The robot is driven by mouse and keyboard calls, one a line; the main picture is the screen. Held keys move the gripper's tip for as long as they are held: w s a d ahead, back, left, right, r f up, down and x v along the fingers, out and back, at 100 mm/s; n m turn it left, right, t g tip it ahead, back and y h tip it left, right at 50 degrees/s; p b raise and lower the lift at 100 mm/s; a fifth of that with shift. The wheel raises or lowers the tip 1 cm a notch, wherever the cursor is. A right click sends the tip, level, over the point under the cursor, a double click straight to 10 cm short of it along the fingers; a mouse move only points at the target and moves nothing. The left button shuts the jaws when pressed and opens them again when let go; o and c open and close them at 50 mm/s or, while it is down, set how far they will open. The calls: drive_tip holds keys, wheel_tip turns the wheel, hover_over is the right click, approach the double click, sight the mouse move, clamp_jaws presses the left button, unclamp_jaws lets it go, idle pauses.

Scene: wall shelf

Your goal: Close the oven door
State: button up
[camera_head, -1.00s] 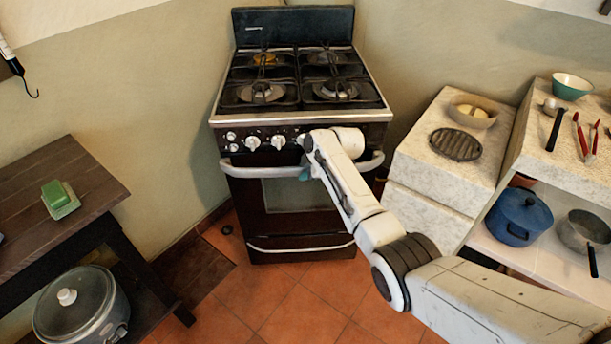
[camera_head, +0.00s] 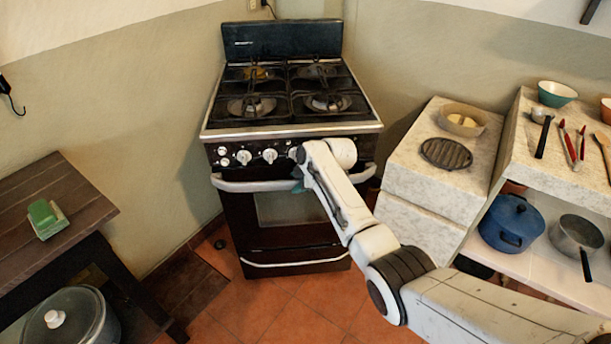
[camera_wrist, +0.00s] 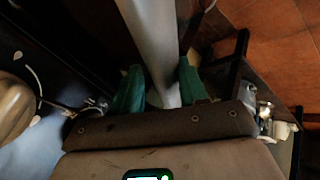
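The dark oven door (camera_head: 247,225) on the stove (camera_head: 290,130) stands upright, flush or nearly flush with the front; I cannot tell if a narrow gap remains. Its pale handle (camera_head: 240,186) runs across the top of the door, below the knobs. My gripper (camera_head: 299,186) is at the middle of this handle, partly hidden by my arm. In the wrist view, the green fingers of my gripper (camera_wrist: 160,85) lie on both sides of the handle bar (camera_wrist: 150,25), close against it.
A wooden table (camera_head: 85,210) with a green sponge (camera_head: 42,213) stands at the left. A marble counter (camera_head: 405,178) stands close to the stove's right, with a shelf holding a blue pot (camera_head: 512,222) beyond. Tiled floor (camera_head: 300,315) is free before the stove.

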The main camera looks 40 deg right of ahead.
drive_tip(key=p+v, duration=0.1)
drive_tip(key=v, duration=0.9)
idle(0.3)
drive_tip(key=s+a+f+m+g+p, duration=0.1)
drive_tip(key=s+a+f+m, duration=0.1)
drive_tip(key=s+a+f, duration=0.3)
drive_tip(key=s+a+f+m+g, duration=0.1)
drive_tip(key=s+a+m, duration=0.15)
drive_tip(key=s, duration=0.45)
drive_tip(key=s+a+f+m+g+p, duration=0.1)
drive_tip(key=s+a+f, duration=0.3)
drive_tip(key=s, duration=0.2)
drive_tip(key=s+a+m+g+h, duration=0.1)
drive_tip(key=s+m, duration=0.3)
drive_tip(key=s, duration=0.7)
drive_tip(key=s+a+r+m+g, duration=0.1)
drive_tip(key=s+m, duration=0.3)
drive_tip(key=s, duration=0.8)
drive_tip(key=shift+s+a+r+g+h, duration=0.15)
drive_tip(key=shift+r+g+h, duration=0.2)
drive_tip(key=shift+g, duration=0.25)
